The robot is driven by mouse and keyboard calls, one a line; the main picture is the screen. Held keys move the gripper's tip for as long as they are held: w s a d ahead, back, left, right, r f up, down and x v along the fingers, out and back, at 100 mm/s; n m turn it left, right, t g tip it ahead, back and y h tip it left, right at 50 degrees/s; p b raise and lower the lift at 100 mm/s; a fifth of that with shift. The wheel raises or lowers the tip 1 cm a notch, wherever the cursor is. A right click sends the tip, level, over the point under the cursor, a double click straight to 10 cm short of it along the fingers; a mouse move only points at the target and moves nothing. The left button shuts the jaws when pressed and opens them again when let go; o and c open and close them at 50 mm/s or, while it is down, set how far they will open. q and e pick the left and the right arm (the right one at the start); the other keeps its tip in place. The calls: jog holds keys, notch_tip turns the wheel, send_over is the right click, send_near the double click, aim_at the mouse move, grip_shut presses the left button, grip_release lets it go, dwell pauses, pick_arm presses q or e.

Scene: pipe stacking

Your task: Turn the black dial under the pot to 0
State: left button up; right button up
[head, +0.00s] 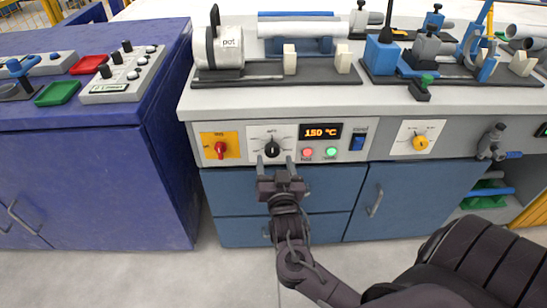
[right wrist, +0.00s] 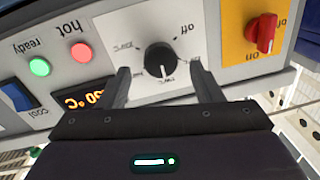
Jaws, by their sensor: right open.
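The black dial (head: 271,149) is on a white panel on the cabinet front, below the white pot (head: 229,45). In the right wrist view, which is upside down, the dial (right wrist: 160,59) shows a white pointer line toward the bottom of the picture. An "off" label is near the picture's upper right of the dial. My right gripper (head: 276,163) is open in front of the panel. In the right wrist view its fingers (right wrist: 160,76) stand on either side of the dial, with gaps. My left gripper is not in view.
A display (head: 321,132) reads 150 °C, beside red (head: 307,153) and green (head: 331,152) lights and a blue switch (head: 358,142). A red knob (head: 220,149) on yellow is left of the dial. Blue drawers (head: 230,197) are below. Vises and tools crowd the bench top.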

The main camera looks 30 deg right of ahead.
aim_at(273, 153)
jog(key=shift+x, duration=1.8)
jog(key=c, duration=1)
